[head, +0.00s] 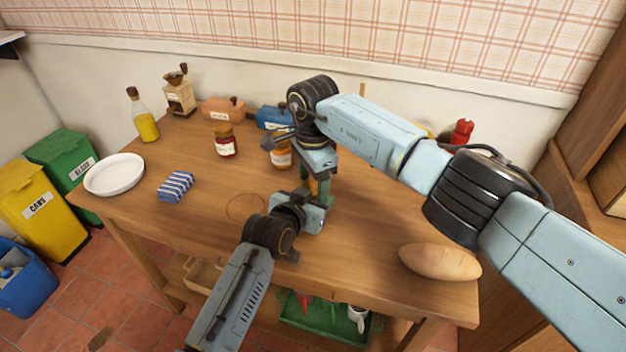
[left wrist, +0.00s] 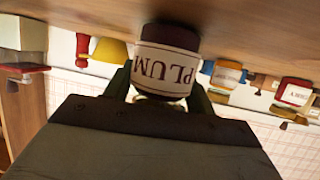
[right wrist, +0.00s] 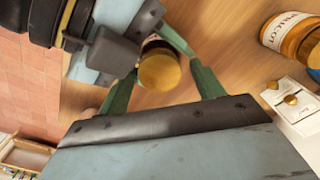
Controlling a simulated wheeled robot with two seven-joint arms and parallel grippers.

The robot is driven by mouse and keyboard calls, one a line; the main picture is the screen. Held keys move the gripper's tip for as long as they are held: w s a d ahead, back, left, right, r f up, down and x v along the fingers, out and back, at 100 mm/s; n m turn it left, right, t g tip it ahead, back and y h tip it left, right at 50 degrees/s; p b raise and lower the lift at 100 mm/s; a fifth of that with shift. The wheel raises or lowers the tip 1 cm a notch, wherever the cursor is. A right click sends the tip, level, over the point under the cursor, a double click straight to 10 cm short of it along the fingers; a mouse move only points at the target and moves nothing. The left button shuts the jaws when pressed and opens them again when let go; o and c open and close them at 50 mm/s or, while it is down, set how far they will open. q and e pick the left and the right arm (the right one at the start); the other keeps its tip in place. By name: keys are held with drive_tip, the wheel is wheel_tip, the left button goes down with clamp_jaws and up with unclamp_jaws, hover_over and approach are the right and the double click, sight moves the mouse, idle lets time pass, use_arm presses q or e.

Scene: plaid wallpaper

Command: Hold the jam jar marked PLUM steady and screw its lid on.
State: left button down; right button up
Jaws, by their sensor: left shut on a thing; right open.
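The dark jam jar marked PLUM (left wrist: 166,62) shows inverted in the left wrist view, its base at the wooden table. My left gripper (left wrist: 160,88) is shut on it, one green finger on each side. The golden lid (right wrist: 160,70) shows from above in the right wrist view, at the jar's mouth; how far it is screwed on cannot be told. My right gripper (head: 316,188) points down over the jar. Its fingers are open, one on each side of the lid and apart from it. In the head view the grippers hide most of the jar.
On the table (head: 350,270), an apricot jar (head: 281,157) and a red jam jar (head: 225,142) stand behind the grippers. A bread loaf (head: 440,262) lies at the right, a striped cloth (head: 175,187) and a white plate (head: 114,175) at the left. The front middle is clear.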

drive_tip(key=shift+r, duration=2.25)
drive_tip(key=shift+o, duration=0.4)
drive_tip(key=o, duration=0.5)
drive_tip(key=shift+c, duration=0.2)
wheel_tip(320, 180, up, 12)
